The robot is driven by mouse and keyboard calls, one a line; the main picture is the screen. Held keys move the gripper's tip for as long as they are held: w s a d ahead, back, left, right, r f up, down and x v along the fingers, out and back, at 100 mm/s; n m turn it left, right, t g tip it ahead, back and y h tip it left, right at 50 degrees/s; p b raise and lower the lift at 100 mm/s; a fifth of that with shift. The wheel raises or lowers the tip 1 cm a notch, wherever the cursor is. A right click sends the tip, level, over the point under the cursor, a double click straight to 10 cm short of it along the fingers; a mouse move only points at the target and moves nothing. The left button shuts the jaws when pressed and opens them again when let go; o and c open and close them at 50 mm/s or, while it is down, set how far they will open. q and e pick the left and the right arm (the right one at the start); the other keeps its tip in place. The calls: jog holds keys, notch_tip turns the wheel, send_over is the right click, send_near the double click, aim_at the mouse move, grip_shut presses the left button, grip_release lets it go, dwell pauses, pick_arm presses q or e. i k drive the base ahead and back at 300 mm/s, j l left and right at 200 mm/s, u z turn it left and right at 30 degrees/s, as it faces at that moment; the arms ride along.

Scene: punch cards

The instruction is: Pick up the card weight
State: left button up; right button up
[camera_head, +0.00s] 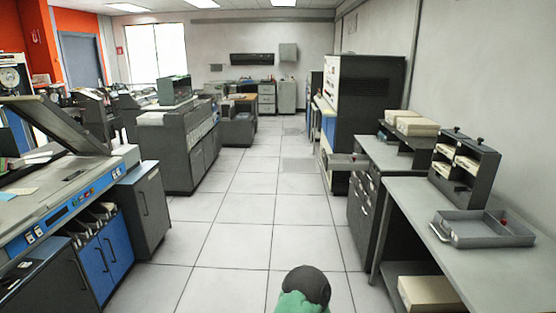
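I cannot pick out the card weight for certain. A small dark flat object (74,175) lies on the top of the blue-and-grey machine (75,208) at the left; it is too small to identify. A dark rack (462,183) with two black knobs on top and pale card stacks in it stands on the grey table (500,265) at the right; a weight among its parts cannot be told apart. Neither of my grippers is in view.
A grey tray (482,239) with a small red item sits at the table's right. Pale boxes (414,124) stand on a desk behind the rack. A tiled aisle (240,205) runs clear between the machines. A green and dark rounded shape is at the bottom.

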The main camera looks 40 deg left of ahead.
aim_at(454, 132)
jog(key=i+j+u, duration=0.45)
jog(key=j, duration=0.25)
jog(key=i+j+u, duration=0.45)
jog(key=i, duration=0.3)
